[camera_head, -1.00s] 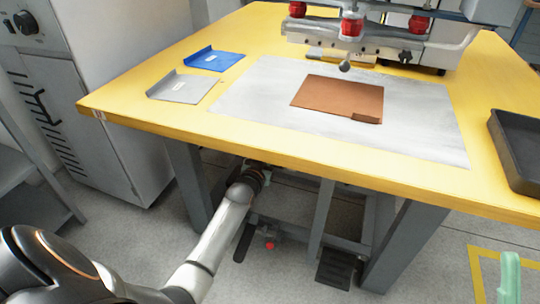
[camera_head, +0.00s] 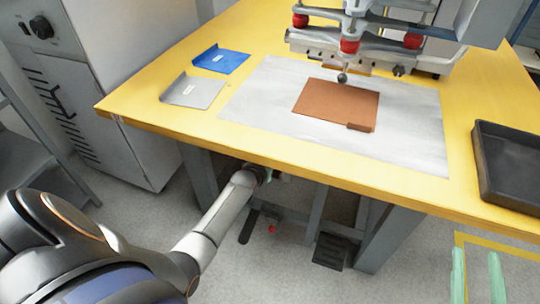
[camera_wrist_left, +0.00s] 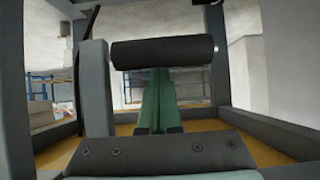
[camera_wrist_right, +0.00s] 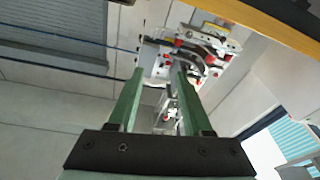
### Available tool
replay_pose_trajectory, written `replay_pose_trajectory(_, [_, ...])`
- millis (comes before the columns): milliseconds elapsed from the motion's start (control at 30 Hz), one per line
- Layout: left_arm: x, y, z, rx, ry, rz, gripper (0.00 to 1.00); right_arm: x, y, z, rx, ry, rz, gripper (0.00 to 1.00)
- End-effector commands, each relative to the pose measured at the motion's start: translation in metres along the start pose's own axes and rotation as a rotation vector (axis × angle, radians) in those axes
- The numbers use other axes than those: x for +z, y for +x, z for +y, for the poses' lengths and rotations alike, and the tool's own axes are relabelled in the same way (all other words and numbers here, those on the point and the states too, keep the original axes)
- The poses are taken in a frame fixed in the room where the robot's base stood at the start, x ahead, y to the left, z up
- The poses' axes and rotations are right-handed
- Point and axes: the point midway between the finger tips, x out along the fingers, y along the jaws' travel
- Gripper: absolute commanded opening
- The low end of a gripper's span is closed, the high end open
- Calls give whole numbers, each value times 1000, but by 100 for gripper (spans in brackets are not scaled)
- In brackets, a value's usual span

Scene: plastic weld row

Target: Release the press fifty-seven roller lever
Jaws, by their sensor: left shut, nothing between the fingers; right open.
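A dark roller (camera_wrist_left: 163,52), a horizontal cylinder, shows close up in the left wrist view; I take it to be the roller lever's end. My left gripper (camera_wrist_left: 158,75) is shut and empty, its green fingertips just below and apparently behind the roller in that view; contact cannot be told. In the head view my left gripper (camera_head: 267,176) is at the table's front edge, mostly hidden beneath it, and the roller is not visible. My right gripper (camera_head: 477,254) is open and empty at the lower right; it also shows in the right wrist view (camera_wrist_right: 158,75).
The yellow table (camera_head: 300,157) carries a brown sheet (camera_head: 335,102), blue (camera_head: 220,59) and grey (camera_head: 193,91) trays, a black tray (camera_head: 508,165) and the press (camera_head: 352,35). Table legs and a pedal (camera_head: 330,250) are near my left arm. Grey posts flank the roller.

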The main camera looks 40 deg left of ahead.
Motion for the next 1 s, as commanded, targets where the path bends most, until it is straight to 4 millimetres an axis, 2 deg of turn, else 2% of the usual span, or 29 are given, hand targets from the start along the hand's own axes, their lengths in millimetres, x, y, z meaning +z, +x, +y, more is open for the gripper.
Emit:
replay_pose_trajectory(100, [-2, -3, 0, 0, 0, -22, 0, 33, -5, -4, -1, 44, -147, 50])
replay_pose_trajectory(267, [-1, -6, 0, 0, 0, -50, 0, 78, -20, -13, -8, 98, -336, 50])
replay_pose_trajectory(400, [0, -8, 0, 0, 0, -77, 0, 114, -39, -24, -18, 146, -497, 50])
replay_pose_trajectory(600, [2, -11, 0, 0, 0, -112, 0, 156, -73, -41, -36, 210, -712, 50])
replay_pose_trajectory(800, [5, -12, 0, 0, 0, -132, 0, 178, -96, -53, -50, 245, -831, 50])
replay_pose_trajectory(1000, [6, -12, 0, 0, 0, -134, 0, 181, -99, -54, -52, 250, -847, 50])
